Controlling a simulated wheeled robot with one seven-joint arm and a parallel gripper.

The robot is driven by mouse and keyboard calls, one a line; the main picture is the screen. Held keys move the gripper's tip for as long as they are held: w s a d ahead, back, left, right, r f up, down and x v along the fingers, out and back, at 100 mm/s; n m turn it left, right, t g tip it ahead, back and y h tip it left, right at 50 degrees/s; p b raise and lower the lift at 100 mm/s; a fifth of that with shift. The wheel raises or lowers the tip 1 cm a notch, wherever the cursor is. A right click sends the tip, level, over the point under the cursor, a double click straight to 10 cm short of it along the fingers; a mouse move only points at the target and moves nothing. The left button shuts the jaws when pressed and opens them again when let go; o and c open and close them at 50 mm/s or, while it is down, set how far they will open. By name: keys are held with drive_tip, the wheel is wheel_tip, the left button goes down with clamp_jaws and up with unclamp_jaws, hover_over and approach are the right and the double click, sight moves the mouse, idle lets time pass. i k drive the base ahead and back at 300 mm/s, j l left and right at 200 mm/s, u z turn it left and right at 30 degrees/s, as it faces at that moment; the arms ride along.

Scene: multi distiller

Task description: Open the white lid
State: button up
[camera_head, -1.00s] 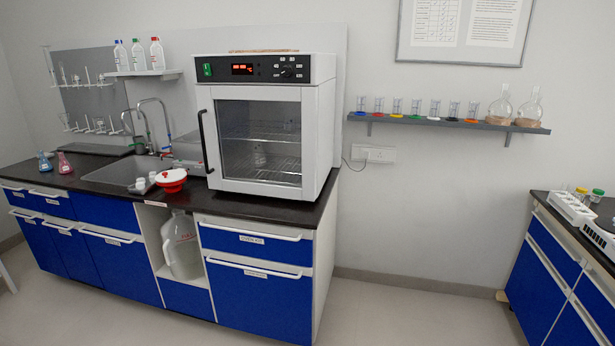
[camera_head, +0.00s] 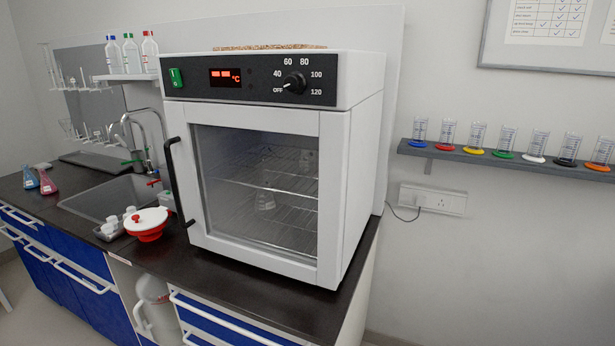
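A small red bowl (camera_head: 150,235) with a white top that looks like a lid (camera_head: 152,216) stands on the dark counter, left of the oven and beside the sink. The white top sits on the bowl and has a small red part on it. The large white oven (camera_head: 262,165) has a shut glass door with a white frame and a black handle (camera_head: 178,180) on its left side. Glassware shows on the racks inside. My gripper is not in view.
A tray with small white cups (camera_head: 118,222) lies left of the bowl, close to it. The sink (camera_head: 100,202) and tap are behind. Blue and pink flasks (camera_head: 46,182) stand at the left. A wall shelf (camera_head: 510,160) holds several cylinders. A white jug (camera_head: 155,300) stands below the counter.

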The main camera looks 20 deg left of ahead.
sight(148, 218)
drive_tip(key=i+j+u, duration=0.1)
drive_tip(key=i+u, duration=0.2)
drive_tip(key=u, duration=0.2)
drive_tip(key=i+u, duration=0.3)
drive_tip(key=u, duration=0.15)
drive_tip(key=i+l+u, duration=0.15)
drive_tip(key=i+u, duration=0.15)
drive_tip(key=u, duration=0.2)
drive_tip(key=i+j+u, duration=0.15)
drive_tip(key=i+u, duration=0.2)
drive_tip(key=u, duration=0.15)
drive_tip(key=i+u, duration=0.35)
drive_tip(key=u, duration=0.15)
drive_tip(key=i+j+z, duration=0.25)
drive_tip(key=i, duration=0.25)
drive_tip(key=i+j+z, duration=0.2)
drive_tip(key=i, duration=0.35)
drive_tip(key=i+j+z, duration=0.25)
drive_tip(key=i+j, duration=0.1)
drive_tip(key=i, duration=0.1)
